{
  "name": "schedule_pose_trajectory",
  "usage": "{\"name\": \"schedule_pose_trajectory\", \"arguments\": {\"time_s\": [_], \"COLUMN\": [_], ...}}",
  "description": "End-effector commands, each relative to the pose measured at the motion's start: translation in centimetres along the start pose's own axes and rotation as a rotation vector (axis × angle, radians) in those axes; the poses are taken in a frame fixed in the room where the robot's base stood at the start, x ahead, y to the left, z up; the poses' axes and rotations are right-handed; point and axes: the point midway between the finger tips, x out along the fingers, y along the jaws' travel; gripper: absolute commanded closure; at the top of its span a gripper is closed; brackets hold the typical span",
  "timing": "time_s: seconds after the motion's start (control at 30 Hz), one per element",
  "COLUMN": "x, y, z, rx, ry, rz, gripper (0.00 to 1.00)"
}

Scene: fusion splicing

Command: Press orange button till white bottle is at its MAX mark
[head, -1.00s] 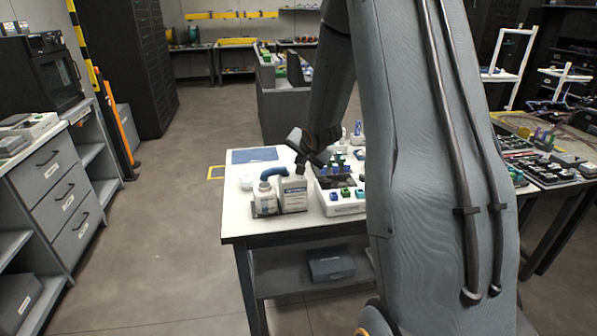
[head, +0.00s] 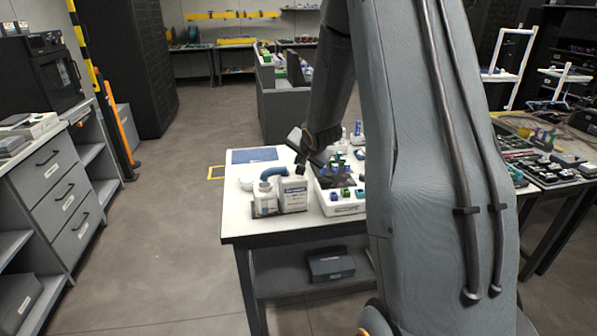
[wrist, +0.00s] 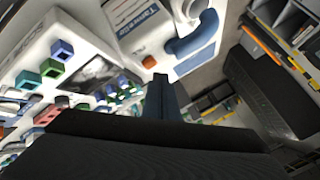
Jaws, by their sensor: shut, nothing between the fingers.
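My gripper (head: 301,166) is shut and empty, just above the larger white container (head: 293,194) on the table. In the wrist view the closed fingers (wrist: 161,80) point toward an orange button (wrist: 149,61) on a white surface. The fingertips are close to the button; I cannot tell whether they touch it. A white bottle (head: 264,200) with a label stands left of the larger container. A blue curved tube (head: 273,173) runs between them; it also shows in the wrist view (wrist: 193,36). The bottle's liquid level and MAX mark are too small to make out.
A white tray (head: 341,209) with blue and green pieces stands right of the containers, close to my gripper. A blue mat (head: 254,155) lies at the table's back left. The white table (head: 240,222) has free room at its front left corner.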

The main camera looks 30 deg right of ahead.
Motion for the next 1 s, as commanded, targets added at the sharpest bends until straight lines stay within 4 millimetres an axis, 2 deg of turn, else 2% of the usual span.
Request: {"name": "schedule_pose_trajectory", "arguments": {"time_s": [1.0], "x": [0.78], "y": [0.60], "z": [0.54], "rx": [0.000], "ry": [0.000], "rz": [0.000], "gripper": [1.00]}}
